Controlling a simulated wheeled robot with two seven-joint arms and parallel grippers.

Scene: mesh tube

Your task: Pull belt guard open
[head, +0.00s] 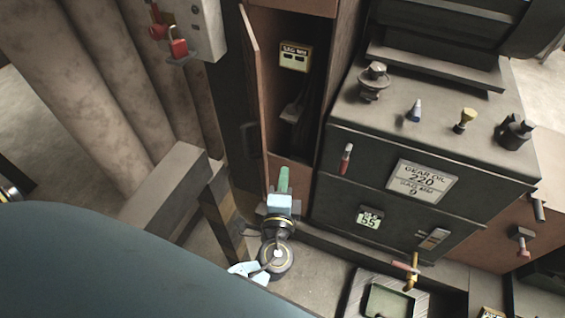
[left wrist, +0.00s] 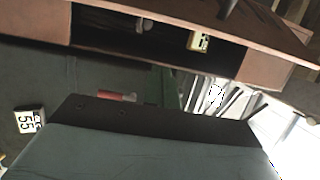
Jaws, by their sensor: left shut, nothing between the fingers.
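The belt guard appears to be the tall brown door panel (head: 254,75) on the narrow cabinet, seen nearly edge-on and standing open to the left. A dark handle (head: 250,139) is on its outer face. The cabinet's dark interior (head: 300,105) is exposed. My left gripper (head: 283,180) has its green fingers shut and empty, in front of the cabinet's lower opening, just right of the door's lower end. Whether it touches the door is unclear. In the left wrist view, the green fingers (left wrist: 164,86) point toward the cabinet opening. My right gripper is not in view.
A dark machine block (head: 420,190) with labels, knobs and small handles stands right of the cabinet. A grey box with red padlocks (head: 178,46) and thick columns (head: 90,90) are at left. A grey beam (head: 165,185) lies low left. A tray (head: 388,302) is at bottom right.

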